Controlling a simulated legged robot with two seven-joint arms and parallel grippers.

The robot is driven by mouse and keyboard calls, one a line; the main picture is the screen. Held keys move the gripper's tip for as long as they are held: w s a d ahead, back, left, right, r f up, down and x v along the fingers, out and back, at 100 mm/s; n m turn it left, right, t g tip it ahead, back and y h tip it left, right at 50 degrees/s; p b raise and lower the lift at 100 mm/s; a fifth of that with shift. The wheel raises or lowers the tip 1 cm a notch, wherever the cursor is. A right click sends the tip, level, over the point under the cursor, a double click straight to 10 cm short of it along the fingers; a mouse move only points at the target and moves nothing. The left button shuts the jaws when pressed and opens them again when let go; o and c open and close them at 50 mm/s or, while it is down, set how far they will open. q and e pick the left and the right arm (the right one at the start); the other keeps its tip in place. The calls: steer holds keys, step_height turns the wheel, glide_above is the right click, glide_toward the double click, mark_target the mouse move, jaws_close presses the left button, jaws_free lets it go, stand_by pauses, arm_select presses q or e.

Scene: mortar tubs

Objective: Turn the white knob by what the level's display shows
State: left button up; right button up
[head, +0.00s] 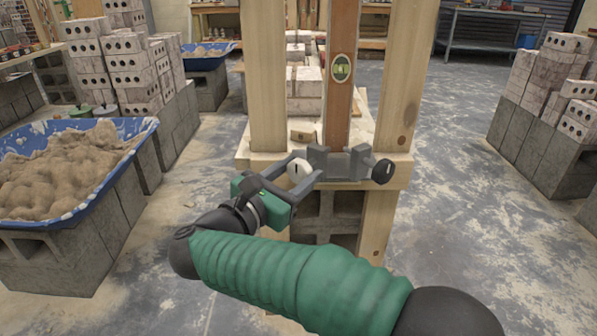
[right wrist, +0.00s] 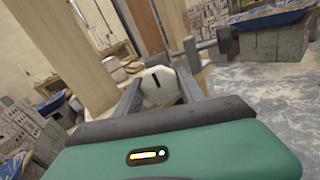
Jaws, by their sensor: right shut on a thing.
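The white knob (head: 297,170) sits at the left of a grey clamp (head: 339,165) on the wooden frame; it bears a dark line mark, which also shows in the right wrist view on the knob (right wrist: 161,87). My right gripper (head: 302,173) comes in from the left and is shut on the white knob, a finger on each side. The level (head: 339,110) stands upright in the clamp, a brown board with a green oval vial display (head: 341,69); its reading is too small to make out. My left gripper is not in view.
A black knob (head: 382,171) is at the clamp's right end. Wooden posts (head: 268,80) rise on both sides of the level. A blue mortar tub (head: 75,165) on grey blocks stands at left, and brick stacks (head: 550,80) at right. Open floor lies right of the frame.

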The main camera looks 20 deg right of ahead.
steer(key=shift+c, duration=0.7)
steer(key=n+p, duration=0.2)
steer(key=n, duration=0.2)
steer(key=shift+a+r+n, duration=0.1)
steer(key=shift+n, duration=0.2)
steer(key=n+p, duration=0.1)
steer(key=n, duration=0.1)
steer(key=shift+n, duration=0.4)
steer(key=n+p, duration=0.2)
steer(key=shift+r+n+p, duration=0.1)
steer(key=shift+n+p, duration=0.25)
steer(key=shift+n, duration=0.05)
steer(key=n+p, duration=0.8)
steer(key=shift+a+p, duration=0.1)
steer(key=shift+p, duration=0.25)
steer(key=n+p, duration=0.9)
steer(key=p, duration=0.2)
steer(key=shift+p, duration=0.3)
steer(key=shift+s+f+n+p, duration=0.1)
steer(key=shift+f+n+p, duration=0.15)
steer(key=shift+n+p, duration=0.4)
steer(key=shift+f+n+p, duration=0.2)
steer(key=shift+n+p, duration=0.45)
